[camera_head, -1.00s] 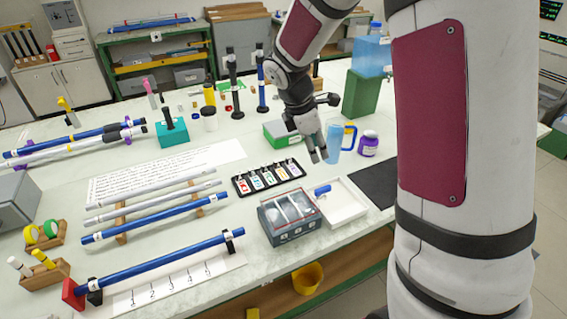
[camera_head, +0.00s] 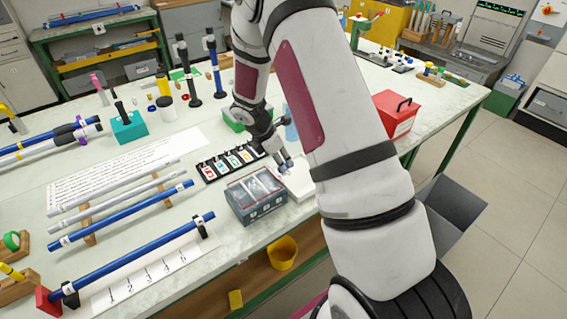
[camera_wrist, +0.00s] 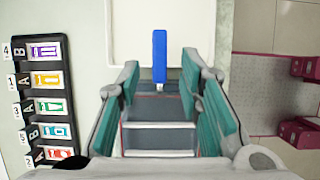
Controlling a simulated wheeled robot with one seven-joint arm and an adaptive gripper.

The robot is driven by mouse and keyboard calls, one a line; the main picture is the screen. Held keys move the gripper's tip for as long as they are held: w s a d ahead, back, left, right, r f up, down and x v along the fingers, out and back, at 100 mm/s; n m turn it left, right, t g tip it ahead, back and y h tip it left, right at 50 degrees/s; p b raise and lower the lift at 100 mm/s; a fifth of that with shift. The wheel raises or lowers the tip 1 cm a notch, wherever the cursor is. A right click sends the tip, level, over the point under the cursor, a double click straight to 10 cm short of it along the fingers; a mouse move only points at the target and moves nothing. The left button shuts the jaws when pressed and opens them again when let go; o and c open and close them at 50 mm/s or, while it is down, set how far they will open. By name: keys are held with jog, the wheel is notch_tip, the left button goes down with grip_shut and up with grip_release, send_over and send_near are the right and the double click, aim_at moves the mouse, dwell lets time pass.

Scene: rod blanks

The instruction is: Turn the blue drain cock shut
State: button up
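The blue drain cock (camera_wrist: 160,56) shows in the wrist view as a straight blue lever, pointing up the picture over the white tray (camera_wrist: 122,38). Its lower end meets a small metal stem near the grey box (camera_wrist: 158,139). My gripper (camera_wrist: 161,78) is open, with one teal-padded finger on each side of the lever and gaps between. I cannot tell whether the fingers are level with the lever or above it. In the head view my gripper (camera_head: 285,165) is low beside the clear-lidded grey box (camera_head: 255,208), over the white tray (camera_head: 304,190); the cock is largely hidden there.
A black rack of coloured, numbered cards (camera_wrist: 42,103) lies left of my gripper. Blue and grey rods (camera_head: 125,215) rest on stands further left. A red box (camera_head: 396,113) stands right of my arm. The table's front edge is close to the grey box.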

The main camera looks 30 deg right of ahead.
jog(key=shift+x, duration=1.35)
jog(key=shift+c, duration=0.3)
grip_shut()
